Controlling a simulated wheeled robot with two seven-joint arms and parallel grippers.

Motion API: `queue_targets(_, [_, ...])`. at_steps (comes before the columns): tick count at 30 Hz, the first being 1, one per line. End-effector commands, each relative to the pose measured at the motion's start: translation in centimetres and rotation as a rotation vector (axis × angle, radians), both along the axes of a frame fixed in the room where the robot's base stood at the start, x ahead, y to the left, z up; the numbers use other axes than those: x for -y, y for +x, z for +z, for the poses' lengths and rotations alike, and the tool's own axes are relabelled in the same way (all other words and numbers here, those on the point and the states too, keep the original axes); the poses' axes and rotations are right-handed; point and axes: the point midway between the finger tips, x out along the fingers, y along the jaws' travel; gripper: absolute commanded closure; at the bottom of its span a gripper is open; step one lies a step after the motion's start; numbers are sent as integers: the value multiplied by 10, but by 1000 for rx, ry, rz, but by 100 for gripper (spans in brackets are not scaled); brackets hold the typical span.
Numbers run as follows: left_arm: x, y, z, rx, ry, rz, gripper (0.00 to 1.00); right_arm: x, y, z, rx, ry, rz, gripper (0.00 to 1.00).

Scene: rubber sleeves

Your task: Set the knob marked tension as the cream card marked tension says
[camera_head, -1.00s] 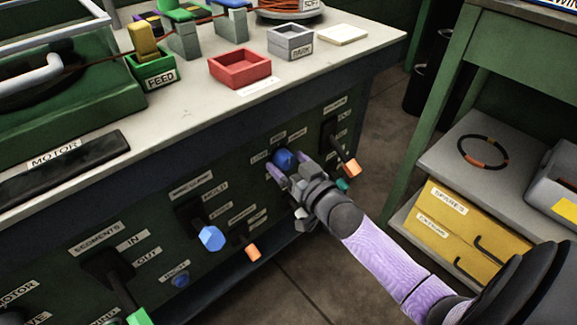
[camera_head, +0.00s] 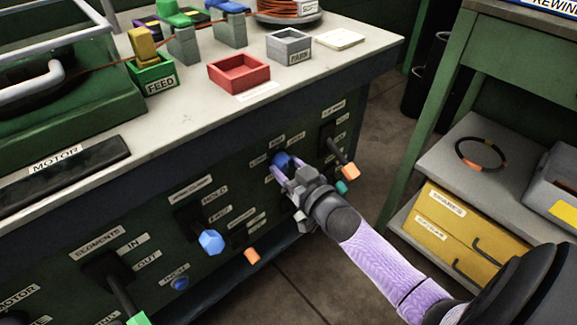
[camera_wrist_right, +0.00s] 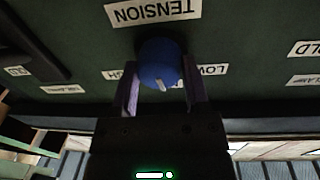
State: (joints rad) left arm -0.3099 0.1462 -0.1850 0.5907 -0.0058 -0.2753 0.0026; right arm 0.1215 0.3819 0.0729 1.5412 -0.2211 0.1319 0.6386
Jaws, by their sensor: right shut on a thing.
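The tension knob is blue and round, on the dark green front panel, and shows in the head view (camera_head: 282,159) and the right wrist view (camera_wrist_right: 158,62). Its label reads TENSION (camera_wrist_right: 152,11), upside down in the wrist view. The knob's white mark points to the bottom there, slightly right, with LOW (camera_wrist_right: 213,70) to the right and a partly covered label to the left. My right gripper (camera_wrist_right: 160,88) is shut on the knob, one finger on each side. A cream card (camera_head: 341,39) lies on the bench top; its writing is too small to read. My left gripper is out of view.
A lever with an orange tip (camera_head: 350,172) and a teal knob (camera_head: 341,187) sit close right of my gripper. A blue-tipped lever (camera_head: 211,242) is to the left. A shelf with a yellow drawer unit (camera_head: 470,232) stands at right.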

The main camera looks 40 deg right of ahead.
Motion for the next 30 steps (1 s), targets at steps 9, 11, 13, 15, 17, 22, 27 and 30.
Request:
queue_targets(9, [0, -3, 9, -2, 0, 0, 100, 0, 0, 0, 20, -271, -2, 100])
queue_targets(11, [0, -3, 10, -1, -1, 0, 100, 0, 0, 0, 24, -325, -1, 100])
queue_targets(13, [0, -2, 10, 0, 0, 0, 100, 0, 0, -1, 29, -385, -1, 100])
queue_targets(15, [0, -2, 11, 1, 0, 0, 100, 0, 0, -1, 32, -444, -1, 100])
queue_targets(17, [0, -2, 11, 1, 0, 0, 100, 0, 0, -1, 37, -490, -1, 100])
queue_targets(22, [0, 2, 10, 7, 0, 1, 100, 0, 0, -2, 45, -604, -1, 100])
queue_targets(27, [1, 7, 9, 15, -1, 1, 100, 0, 0, -2, 52, -686, 0, 100])
queue_targets(30, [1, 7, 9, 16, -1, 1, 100, 1, 0, -2, 55, -719, -1, 100])
